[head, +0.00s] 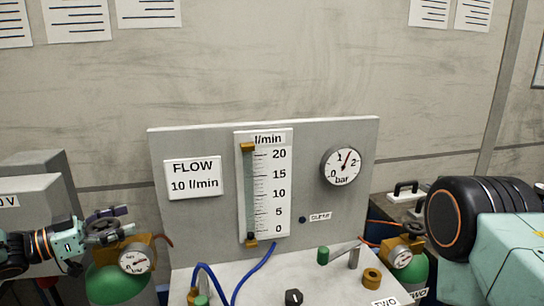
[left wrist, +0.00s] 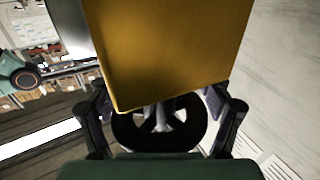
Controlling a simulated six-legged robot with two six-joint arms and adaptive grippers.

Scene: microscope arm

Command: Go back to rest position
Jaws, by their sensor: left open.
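My left gripper (head: 108,224) is at the lower left of the head view, beside the brass valve of the left green cylinder (head: 118,283). In the left wrist view my two dark fingers stand apart, one on each side of a black handwheel (left wrist: 160,132). I cannot tell whether they touch it. A brass block (left wrist: 165,45) fills the upper middle of that view. A round gauge (head: 135,259) sits on the left valve. My right gripper is not in view.
A grey panel carries a flow scale (head: 264,185), a FLOW 10 l/min label (head: 193,178) and a bar gauge (head: 341,166). Blue hoses (head: 254,271) run over the bench below. A second green cylinder (head: 411,277) with a gauge stands right of the panel.

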